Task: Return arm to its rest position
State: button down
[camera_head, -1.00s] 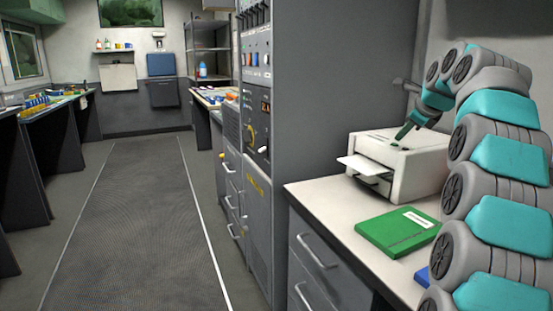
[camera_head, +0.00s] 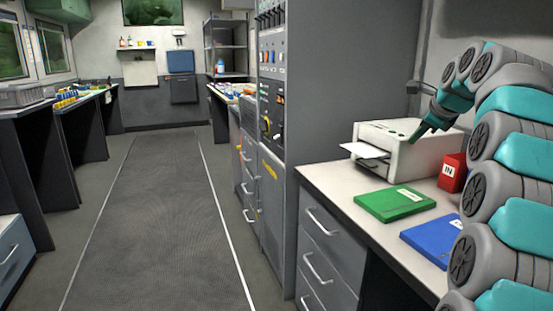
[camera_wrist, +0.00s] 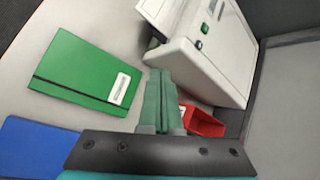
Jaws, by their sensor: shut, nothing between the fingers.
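My gripper (camera_head: 418,133) is at the end of my teal and grey arm, at the right of the head view, in front of the white printer (camera_head: 400,150). In the wrist view my gripper (camera_wrist: 160,88) has its two green fingers together, with nothing between them. The fingertips point toward the printer (camera_wrist: 205,58) there. Whether they touch it I cannot tell.
On the white counter (camera_head: 330,178) lie a green folder (camera_head: 394,204) and a blue folder (camera_head: 432,240). A red tray (camera_head: 452,172) marked "IN" stands beside the printer. A grey cabinet (camera_head: 345,80) rises to the left. The aisle floor (camera_head: 150,220) is clear.

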jog(key=s+a+f+n+g+y, duration=0.1)
jog(key=s+a+f+n+g, duration=0.2)
jog(key=s+a+f+n, duration=0.5)
jog(key=s+a+f+n+g, duration=0.2)
jog(key=s+a+f+n, duration=0.35)
jog(key=s+a, duration=0.45)
jog(key=s+a+f+n+g, duration=0.1)
jog(key=s+f+n, duration=0.3)
jog(key=s, duration=0.7)
jog(key=s+a+f+n+g+h, duration=0.1)
jog(key=s+f+n+g, duration=0.1)
jog(key=s+f+n, duration=0.2)
jog(key=s+a+f+n+g, duration=0.1)
jog(key=s+f+n, duration=0.3)
jog(key=s+f, duration=0.5)
jog(key=s+g, duration=0.1)
jog(key=s, duration=0.7)
jog(key=shift+s+f+g, duration=0.3)
jog(key=shift+s, duration=0.05)
jog(key=shift+a, duration=0.1)
dwell(2.0)
